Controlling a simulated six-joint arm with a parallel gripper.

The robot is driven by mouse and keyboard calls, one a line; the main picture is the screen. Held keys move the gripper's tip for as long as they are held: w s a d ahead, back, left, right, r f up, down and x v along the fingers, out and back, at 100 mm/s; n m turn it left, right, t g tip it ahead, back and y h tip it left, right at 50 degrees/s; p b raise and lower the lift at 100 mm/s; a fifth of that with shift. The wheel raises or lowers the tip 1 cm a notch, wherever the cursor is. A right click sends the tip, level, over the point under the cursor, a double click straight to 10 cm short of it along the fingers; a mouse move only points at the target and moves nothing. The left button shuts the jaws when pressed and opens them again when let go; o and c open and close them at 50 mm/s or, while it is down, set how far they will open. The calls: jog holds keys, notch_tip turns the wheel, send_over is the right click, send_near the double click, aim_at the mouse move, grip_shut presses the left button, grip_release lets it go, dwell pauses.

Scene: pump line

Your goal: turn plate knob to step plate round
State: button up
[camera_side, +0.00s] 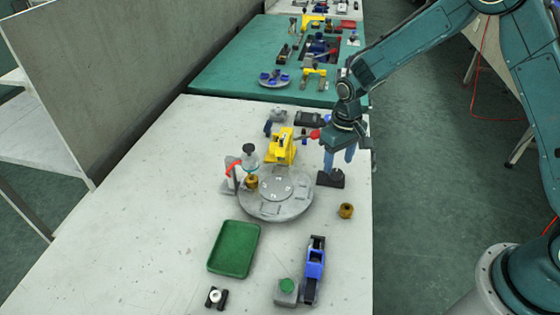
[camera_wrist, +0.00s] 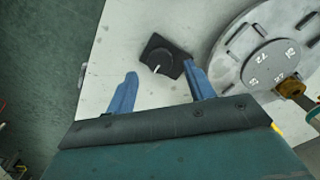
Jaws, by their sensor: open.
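The plate knob (camera_side: 333,180) is a black round knob with a white pointer line on a dark base, on the table right of the plate. It also shows in the wrist view (camera_wrist: 160,55). The round grey plate (camera_side: 290,207) lies flat, with a numbered raised centre and slots around it; part of it shows at the right of the wrist view (camera_wrist: 230,65). My gripper (camera_side: 338,167) points down over the knob with its blue fingers open. In the wrist view (camera_wrist: 161,76) the knob appears between and just beyond the fingertips; contact cannot be told.
A brass piece (camera_side: 252,182) stands at the plate's left edge; another (camera_side: 346,211) stands on the table. A yellow press (camera_side: 281,148) with a red-ended lever (camera_side: 314,134) stands behind, close to my gripper. A green tray (camera_side: 234,249) and blue device (camera_side: 315,262) are in front.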

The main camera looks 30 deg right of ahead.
aim_at(337, 172)
jog(key=shift+f, duration=1.75)
jog(key=c, duration=1)
jog(key=shift+o, duration=0.2)
